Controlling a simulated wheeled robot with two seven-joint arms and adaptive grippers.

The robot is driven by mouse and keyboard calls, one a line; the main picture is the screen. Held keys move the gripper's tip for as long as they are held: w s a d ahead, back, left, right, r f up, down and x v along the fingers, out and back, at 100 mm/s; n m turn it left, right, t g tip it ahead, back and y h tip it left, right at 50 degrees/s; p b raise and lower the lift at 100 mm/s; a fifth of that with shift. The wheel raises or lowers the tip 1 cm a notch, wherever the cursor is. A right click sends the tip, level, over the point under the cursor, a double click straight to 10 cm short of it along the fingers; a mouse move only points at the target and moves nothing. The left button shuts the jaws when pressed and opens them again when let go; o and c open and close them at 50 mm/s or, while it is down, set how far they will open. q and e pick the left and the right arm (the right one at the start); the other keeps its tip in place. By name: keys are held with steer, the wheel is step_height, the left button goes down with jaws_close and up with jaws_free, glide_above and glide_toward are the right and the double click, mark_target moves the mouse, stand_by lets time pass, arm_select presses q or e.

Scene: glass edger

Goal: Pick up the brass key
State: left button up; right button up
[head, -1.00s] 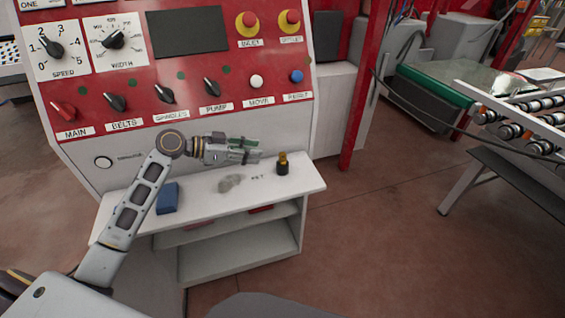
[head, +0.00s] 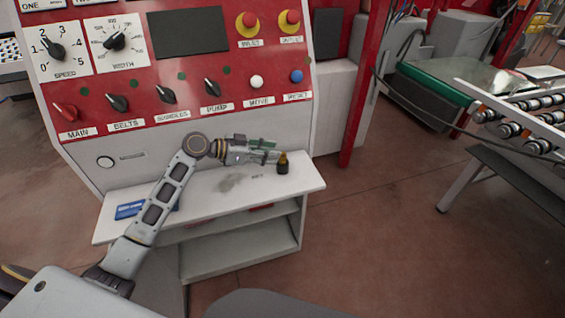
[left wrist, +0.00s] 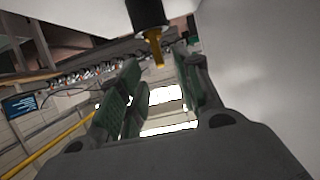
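The brass key (head: 283,158) stands upright as a short brass piece on a black round base at the right end of the white shelf top (head: 215,208). My left gripper (head: 268,151) points right at it, its fingertips close to the brass end. In the left wrist view the brass key (left wrist: 156,50) appears at the top between the directions of the two spread fingers (left wrist: 163,85), with its black part above. The fingers, with green pads, are open and empty. Whether a finger touches the key I cannot tell. My right gripper is not in view.
A red and white control panel (head: 190,125) with knobs and buttons rises behind the shelf. A blue flat item (head: 128,210) lies at the shelf's left, partly behind my arm. A red post (head: 357,100) stands to the right. The floor right of the shelf is clear.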

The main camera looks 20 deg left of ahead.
mark_target(283, 153)
arm_select(q)
steer(key=shift+p+x, duration=0.65)
steer(key=shift+x, duration=0.6)
steer(key=shift+p+x, duration=0.35)
steer(key=shift+x, duration=0.9)
steer(key=shift+c, duration=0.4)
jaws_close()
